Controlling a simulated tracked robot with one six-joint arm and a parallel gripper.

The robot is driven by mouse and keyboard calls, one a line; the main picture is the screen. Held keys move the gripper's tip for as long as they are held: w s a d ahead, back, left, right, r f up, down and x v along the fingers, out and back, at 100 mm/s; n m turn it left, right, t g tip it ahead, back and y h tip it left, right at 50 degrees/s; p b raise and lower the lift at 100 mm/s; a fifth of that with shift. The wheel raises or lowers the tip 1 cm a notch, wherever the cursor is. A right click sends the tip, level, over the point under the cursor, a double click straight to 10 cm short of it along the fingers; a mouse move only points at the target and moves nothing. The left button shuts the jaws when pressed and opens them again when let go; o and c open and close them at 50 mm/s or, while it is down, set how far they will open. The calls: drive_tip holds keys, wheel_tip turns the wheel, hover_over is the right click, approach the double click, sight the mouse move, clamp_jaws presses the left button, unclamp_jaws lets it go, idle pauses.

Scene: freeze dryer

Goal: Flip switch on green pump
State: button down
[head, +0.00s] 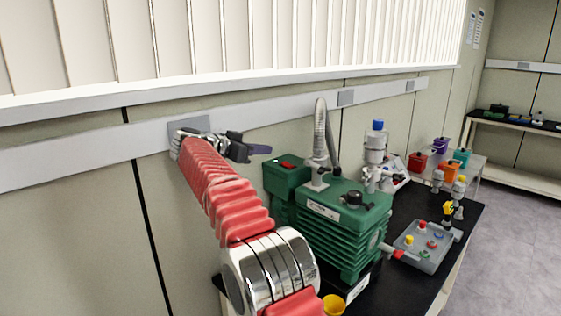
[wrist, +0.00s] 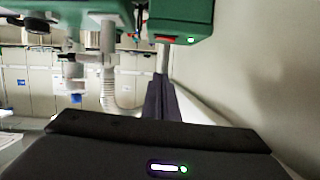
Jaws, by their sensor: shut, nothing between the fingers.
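The green pump (head: 345,222) stands on the black bench top, with a ribbed body and a smaller green box (head: 285,182) at its back left. A red switch (head: 287,164) shows on top of that box. The wrist view, which looks upside down, shows the switch (wrist: 165,39) at the box's edge, beside a small lit green light (wrist: 190,40). My gripper (head: 264,149) is shut and empty, behind and above the box near the wall. In the wrist view its dark purple fingers (wrist: 162,85) point toward the switch, apparently with a gap. Contact is not visible.
A grey hose (head: 320,125) rises from the pump, right of my gripper. A blue-capped bottle (head: 375,145) stands behind the pump. A grey tray (head: 423,248) with coloured knobs lies to the right. A wall rail (head: 290,122) runs close behind my gripper.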

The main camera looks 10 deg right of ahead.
drive_tip(key=shift+w+a+f+m, duration=0.15)
drive_tip(key=shift+w+a+m, duration=0.3)
drive_tip(key=shift+a, duration=0.15)
hover_over(279, 168)
drive_tip(key=shift+s+d+f, duration=0.15)
drive_tip(key=shift+f, duration=1.05)
drive_tip(key=shift+w+f, duration=0.2)
drive_tip(key=shift+f, duration=1.8)
drive_tip(key=shift+f, duration=0.3)
drive_tip(key=shift+a, duration=0.2)
